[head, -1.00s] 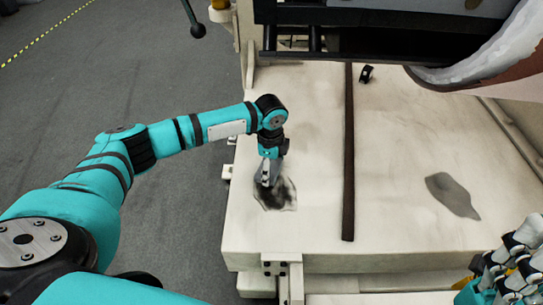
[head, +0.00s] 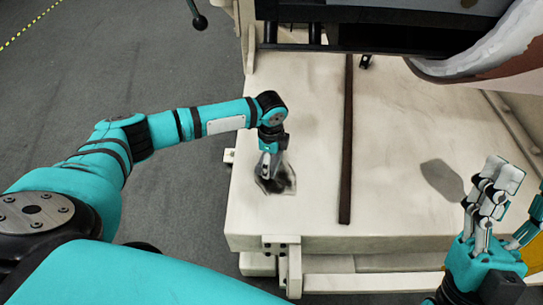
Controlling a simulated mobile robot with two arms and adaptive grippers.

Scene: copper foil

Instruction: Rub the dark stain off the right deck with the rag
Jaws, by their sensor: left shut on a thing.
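My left gripper (head: 267,172) is shut on a crumpled grey rag with dark blotches (head: 284,183), low over the left part of the pale deck (head: 305,205). I cannot tell whether the rag touches the deck. A flat dark grey stain (head: 441,177) shows on the right part of the deck, beyond a dark dividing strip (head: 346,150). My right gripper (head: 503,205) is empty, its fingers pointing up and spread, just right of the stain in the picture.
A small black object (head: 365,62) sits at the back of the deck near the strip. A dark frame (head: 370,42) and a large pale and brown curved part (head: 480,50) overhang the back. Grey floor (head: 150,60) lies left.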

